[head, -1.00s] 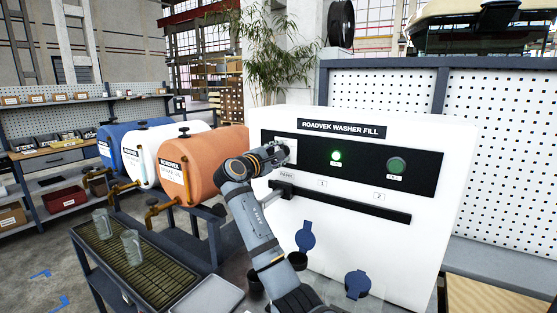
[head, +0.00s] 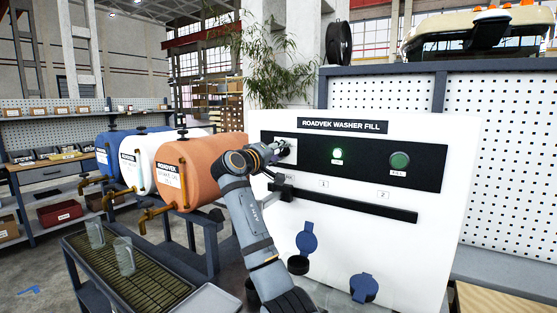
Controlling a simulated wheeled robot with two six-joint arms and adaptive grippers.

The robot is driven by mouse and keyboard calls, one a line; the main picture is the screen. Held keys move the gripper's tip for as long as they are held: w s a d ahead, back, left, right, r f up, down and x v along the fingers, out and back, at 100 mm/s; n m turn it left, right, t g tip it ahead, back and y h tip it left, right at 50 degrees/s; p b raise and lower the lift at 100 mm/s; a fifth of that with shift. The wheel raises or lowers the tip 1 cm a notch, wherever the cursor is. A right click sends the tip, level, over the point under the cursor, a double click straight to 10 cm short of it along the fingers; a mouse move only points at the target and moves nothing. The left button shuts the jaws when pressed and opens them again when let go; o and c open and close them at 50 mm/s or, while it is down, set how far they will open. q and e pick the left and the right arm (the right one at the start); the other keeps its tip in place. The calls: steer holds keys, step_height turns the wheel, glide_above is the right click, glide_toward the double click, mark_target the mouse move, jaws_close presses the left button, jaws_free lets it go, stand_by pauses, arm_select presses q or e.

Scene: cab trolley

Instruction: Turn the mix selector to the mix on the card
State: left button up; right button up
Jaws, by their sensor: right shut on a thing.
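The white washer fill machine (head: 450,160) has a black control panel (head: 420,168) with a lit green lamp (head: 337,153) and a darker green button (head: 399,161). The mix selector (head: 285,148) is at the left end of the panel, largely covered by my right gripper (head: 279,150). That gripper is shut on the selector, with its arm coming up from the bottom. The selector's pointer direction is hidden. I cannot make out a card with a mix on it. My left gripper is not in view.
A black rail (head: 360,205) runs below the panel, close under my right gripper. Blue caps (head: 307,240) hang lower on the machine's front. Orange, white and blue tanks with taps stand left, above a drip tray (head: 150,285) with two clear jugs (head: 124,256).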

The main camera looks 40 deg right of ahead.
steer(key=m+b, duration=0.1)
steer(key=m, duration=0.2)
steer(key=shift+f+b, duration=0.3)
steer(key=shift+b, duration=0.05)
steer(key=shift+m+b, duration=0.55)
steer(key=shift+m, duration=0.85)
steer(key=o, duration=0.8)
steer(key=shift+s, duration=0.1)
steer(key=o, duration=0.4)
steer(key=shift+r, duration=0.2)
steer(key=shift+c, duration=0.2)
steer(key=v, duration=1.2)
steer(key=shift+r, duration=0.1)
